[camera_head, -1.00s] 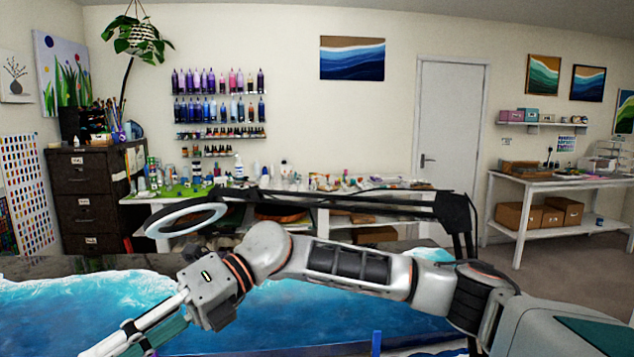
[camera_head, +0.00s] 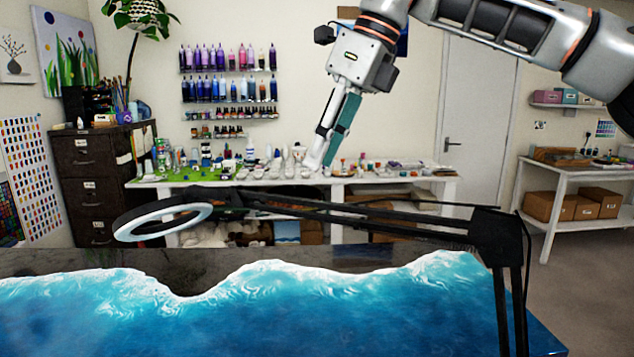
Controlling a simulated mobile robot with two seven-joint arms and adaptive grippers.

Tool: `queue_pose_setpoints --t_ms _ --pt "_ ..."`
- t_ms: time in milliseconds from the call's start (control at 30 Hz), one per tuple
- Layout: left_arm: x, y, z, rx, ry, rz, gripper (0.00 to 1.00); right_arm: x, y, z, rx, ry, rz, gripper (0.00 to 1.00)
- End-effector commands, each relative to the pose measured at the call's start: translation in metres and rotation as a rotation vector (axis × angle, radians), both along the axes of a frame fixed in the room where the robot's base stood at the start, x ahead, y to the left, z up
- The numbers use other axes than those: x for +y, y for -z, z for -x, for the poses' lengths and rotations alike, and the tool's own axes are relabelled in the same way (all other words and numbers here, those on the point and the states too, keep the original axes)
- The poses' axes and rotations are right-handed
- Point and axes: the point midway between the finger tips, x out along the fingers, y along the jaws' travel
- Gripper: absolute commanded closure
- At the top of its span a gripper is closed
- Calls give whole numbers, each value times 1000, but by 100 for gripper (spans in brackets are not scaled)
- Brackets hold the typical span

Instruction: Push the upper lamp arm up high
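The black desk lamp stands over the blue resin table. Its upper lamp arm (camera_head: 375,221) runs nearly level from the elbow joint (camera_head: 497,229) at right to the ring-shaped lamp head (camera_head: 162,222) at left. The lower lamp arm (camera_head: 509,310) rises steeply to that joint; its base is out of view. My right gripper (camera_head: 320,166) hangs from the top right, with its white and teal fingers pointing down. In the picture its tips are above the upper lamp arm, with a visible gap. Whether the fingers are parted is unclear. My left gripper is not in view.
The resin table (camera_head: 300,310) with white wave patterns fills the foreground. Behind it are a cluttered white workbench (camera_head: 450,190), a dark filing cabinet (camera_head: 92,190) and bottle shelves (camera_head: 229,72). A side table (camera_head: 575,178) with boxes stands at right.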

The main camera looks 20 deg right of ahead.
Motion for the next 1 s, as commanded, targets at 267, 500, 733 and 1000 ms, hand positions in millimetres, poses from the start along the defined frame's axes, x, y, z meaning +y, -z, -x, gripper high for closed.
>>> queue_pose_setpoints --t_ms 267,500,733,1000 --pt "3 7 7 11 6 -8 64 4 23 -5 -1 8 8 74" --pt "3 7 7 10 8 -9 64 16 55 -13 -1 9 7 74" --pt "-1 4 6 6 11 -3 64 21 68 -17 -3 9 4 74" --pt "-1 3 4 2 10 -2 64 21 69 -17 -4 9 5 79"
